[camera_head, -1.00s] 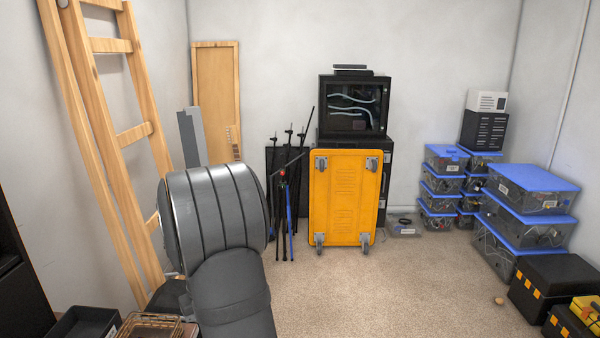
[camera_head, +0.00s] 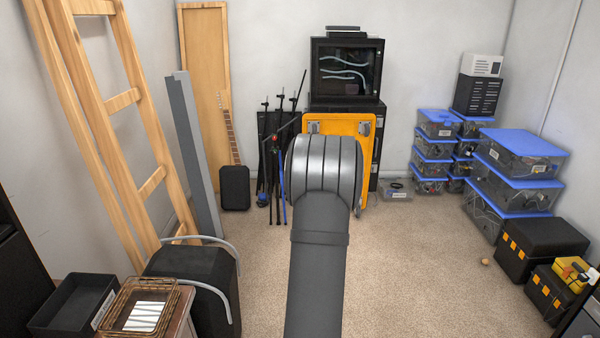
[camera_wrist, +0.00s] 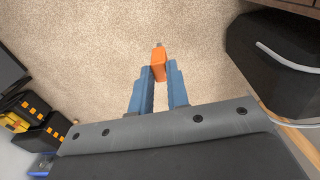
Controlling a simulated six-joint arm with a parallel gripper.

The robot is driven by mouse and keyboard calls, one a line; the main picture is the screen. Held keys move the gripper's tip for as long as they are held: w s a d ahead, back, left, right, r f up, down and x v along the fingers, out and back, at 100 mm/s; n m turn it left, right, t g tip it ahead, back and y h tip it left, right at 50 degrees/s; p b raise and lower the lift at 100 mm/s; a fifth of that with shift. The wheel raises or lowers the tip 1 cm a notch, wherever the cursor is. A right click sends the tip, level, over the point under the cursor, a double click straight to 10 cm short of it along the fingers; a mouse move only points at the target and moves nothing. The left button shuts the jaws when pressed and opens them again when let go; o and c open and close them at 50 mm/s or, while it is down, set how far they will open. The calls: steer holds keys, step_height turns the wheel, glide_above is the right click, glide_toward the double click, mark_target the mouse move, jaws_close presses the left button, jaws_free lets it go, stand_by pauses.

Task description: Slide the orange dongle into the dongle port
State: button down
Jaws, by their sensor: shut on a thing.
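The orange dongle (camera_wrist: 158,62) shows in the wrist view as a small orange block with a grey metal tip at its far end. My gripper (camera_wrist: 159,75) has two blue fingers and is shut on the dongle, with the tip pointing away from the wrist. Only carpet lies behind the dongle in the wrist view. In the head view my arm stands in the middle and hides the gripper and the dongle. I cannot make out a dongle port in either view.
A black PC case (camera_head: 346,68) stands at the back. Blue-lidded boxes (camera_head: 520,155) and black toolboxes (camera_head: 542,248) stand right. A wooden ladder (camera_head: 125,100) leans left. Carpet (camera_head: 420,270) is clear.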

steer(key=w+a+r+n, duration=0.1)
steer(key=a+r+n, duration=0.25)
steer(key=a, duration=0.75)
steer(key=w+a+r+n, duration=0.1)
steer(key=a+r+n, duration=0.3)
steer(key=a, duration=0.8)
steer(key=w+a+r+n, duration=0.15)
steer(key=a+n, duration=0.35)
steer(key=a, duration=0.6)
steer(key=s+a+r+n, duration=0.3)
steer(key=s+a+n, duration=0.25)
steer(key=a, duration=0.75)
steer(key=s+a+r+n, duration=0.2)
steer(key=s+a+n, duration=0.3)
steer(key=s+a, duration=0.65)
steer(key=s+a+r+n, duration=0.1)
steer(key=s+a+n, duration=0.3)
steer(key=s, duration=0.7)
steer(key=s+a+r+n, duration=0.2)
steer(key=s+a+n, duration=0.3)
steer(key=s, duration=0.6)
steer(key=s+a+r+n, duration=0.2)
steer(key=s+a+n, duration=0.2)
steer(key=s, duration=0.7)
steer(key=shift+s+a+r, duration=0.25)
steer(key=shift+s+a, duration=0.15)
steer(key=shift+a, duration=0.5)
steer(key=shift+f, duration=2.8)
steer(key=shift+f, duration=1.8)
